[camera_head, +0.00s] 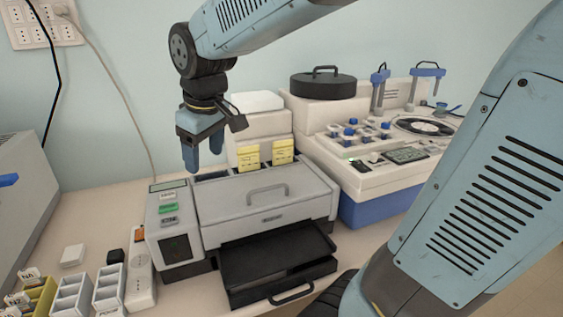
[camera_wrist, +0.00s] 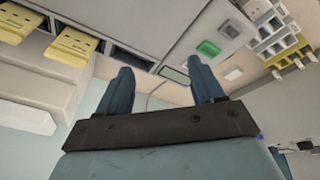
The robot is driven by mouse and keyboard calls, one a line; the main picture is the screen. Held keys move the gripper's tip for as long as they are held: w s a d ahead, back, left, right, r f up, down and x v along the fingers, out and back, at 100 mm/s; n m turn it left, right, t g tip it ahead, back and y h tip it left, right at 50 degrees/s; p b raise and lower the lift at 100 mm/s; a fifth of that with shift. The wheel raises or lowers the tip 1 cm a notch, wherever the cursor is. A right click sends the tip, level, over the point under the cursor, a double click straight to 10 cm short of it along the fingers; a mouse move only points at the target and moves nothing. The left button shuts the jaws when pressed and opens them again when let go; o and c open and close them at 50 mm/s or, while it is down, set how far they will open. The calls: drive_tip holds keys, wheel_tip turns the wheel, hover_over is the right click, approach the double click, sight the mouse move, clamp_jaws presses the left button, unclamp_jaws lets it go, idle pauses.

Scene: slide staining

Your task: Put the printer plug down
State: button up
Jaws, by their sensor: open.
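My gripper (camera_head: 204,160) hangs over the back left part of the grey slide printer (camera_head: 262,205), fingers pointing down. In the wrist view my gripper (camera_wrist: 162,78) has its two blue fingers apart, with nothing held between them. I cannot tell for sure which thing is the printer plug. A white plug (camera_head: 60,9) sits at the wall socket panel (camera_head: 40,22) at the top left, and its pale cord (camera_head: 120,98) runs down behind the printer. A small black block (camera_head: 116,257) stands by the white power strip (camera_head: 140,280); it could be a plug.
The white and blue stainer (camera_head: 375,165) is to the right. White racks (camera_head: 72,292) and a small white block (camera_head: 73,255) are at left. A grey machine (camera_head: 25,200) borders them.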

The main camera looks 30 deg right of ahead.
drive_tip(key=s+d+m+t, duration=0.2)
drive_tip(key=s+d+m, duration=0.5)
drive_tip(key=s+d, duration=0.4)
drive_tip(key=shift+s+d+h, duration=0.25)
drive_tip(key=shift+d+h, duration=0.05)
drive_tip(key=shift+d, duration=0.05)
drive_tip(key=shift+s, duration=0.15)
